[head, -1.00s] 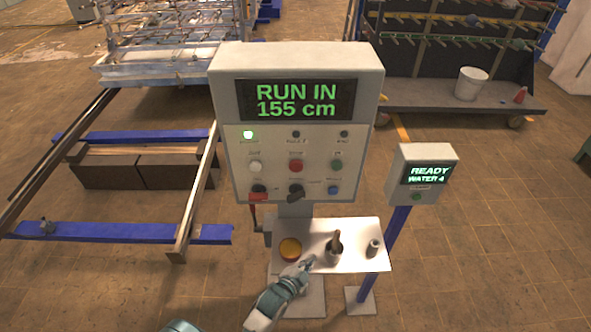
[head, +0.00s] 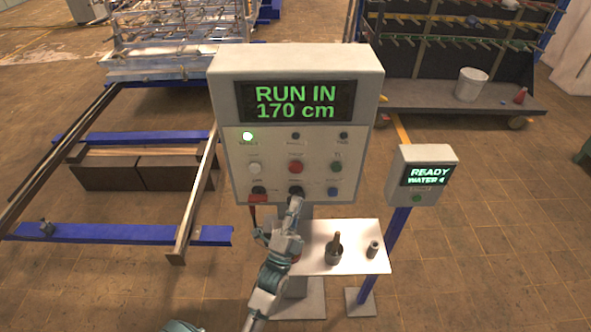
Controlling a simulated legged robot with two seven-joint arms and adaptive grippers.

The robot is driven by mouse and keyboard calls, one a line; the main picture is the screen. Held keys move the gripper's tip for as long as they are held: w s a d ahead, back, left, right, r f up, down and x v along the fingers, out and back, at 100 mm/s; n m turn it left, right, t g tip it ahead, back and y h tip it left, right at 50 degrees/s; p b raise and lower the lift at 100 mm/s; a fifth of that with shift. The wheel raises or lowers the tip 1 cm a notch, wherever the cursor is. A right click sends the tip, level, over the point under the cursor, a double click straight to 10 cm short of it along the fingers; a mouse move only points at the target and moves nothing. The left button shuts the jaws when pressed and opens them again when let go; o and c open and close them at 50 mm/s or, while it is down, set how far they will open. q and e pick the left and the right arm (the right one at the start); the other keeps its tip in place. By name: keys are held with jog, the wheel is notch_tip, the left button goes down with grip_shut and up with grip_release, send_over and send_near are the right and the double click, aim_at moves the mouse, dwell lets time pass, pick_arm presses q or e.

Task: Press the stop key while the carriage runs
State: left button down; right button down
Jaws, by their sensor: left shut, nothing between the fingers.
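The control box (head: 228,130) faces me, and its display (head: 295,101) reads "RUN IN 170 cm". A red key (head: 296,167), whose label is too blurred to read surely, sits mid-panel between a white key (head: 255,168) and a green key (head: 336,168). My left gripper (head: 295,204) is shut and empty, pointing up at the panel's lower edge, below the red key and by a black knob (head: 296,190). I cannot tell whether it touches the panel. The carriage (head: 180,72) stands on rails at the upper left. My right gripper is not in view.
A shelf (head: 345,232) below the box carries a joystick (head: 334,250) and a small grey post (head: 373,249); my left arm covers its left part. A smaller box (head: 428,156) reading "READY WATER 4" stands right. A green lamp (head: 247,136) is lit.

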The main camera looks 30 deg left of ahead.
aim_at(299, 165)
pick_arm(q)
jog(key=shift+w, duration=0.1)
jog(key=w+a+b, duration=0.2)
jog(key=w+a, duration=0.2)
jog(key=w, duration=0.3)
jog(key=shift+w+a, duration=0.2)
jog(key=shift+a, duration=0.1)
jog(key=shift+w, duration=0.1)
dwell(1.3)
jog(key=shift+w+a, duration=0.15)
jog(key=shift+w, duration=0.1)
jog(key=shift+w+a, duration=0.25)
jog(key=shift+w, duration=0.15)
dwell(0.9)
dwell(0.4)
jog(key=shift+s+d+p, duration=0.45)
jog(key=shift+s+p, duration=0.05)
jog(key=shift+s, duration=0.3)
